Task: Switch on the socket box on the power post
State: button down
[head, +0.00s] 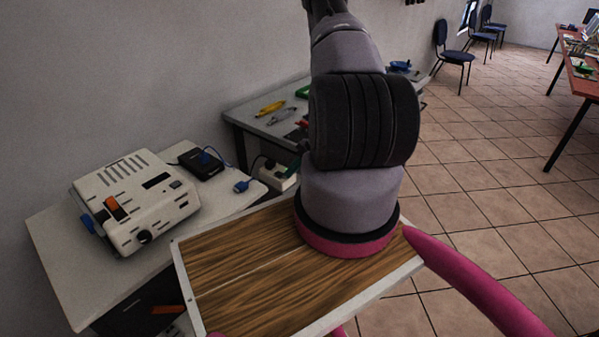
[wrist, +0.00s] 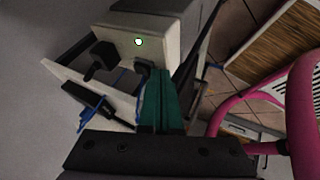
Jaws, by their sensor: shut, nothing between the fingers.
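The socket box (head: 280,177) is a small pale box beside the workbench in the head view, partly hidden by my arm. In the wrist view its cream face (wrist: 118,38) shows at the top, with a small round white spot edged in green (wrist: 138,42). Black plugs (wrist: 103,60) sit at its lower edge. My gripper (wrist: 161,76) has teal fingers that are shut and empty. The fingertips are just below the box face in the wrist view; I cannot tell whether they touch it. In the head view my arm hides the gripper.
A cream device with an orange switch (head: 128,205) stands on a white table (head: 60,255) at the left. A black box (head: 200,163) and a blue connector (head: 241,186) lie beside it. A grey workbench (head: 245,118) with tools stands behind. Tiled floor is open at the right.

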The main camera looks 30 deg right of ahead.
jog(key=shift+w+a, duration=0.1)
jog(key=shift+w, duration=0.15)
jog(key=shift+w+a+r, duration=0.15)
jog(key=shift+w+r, duration=0.1)
jog(key=shift+w, duration=0.3)
jog(key=shift+a+r, duration=0.1)
jog(key=shift+r, duration=0.65)
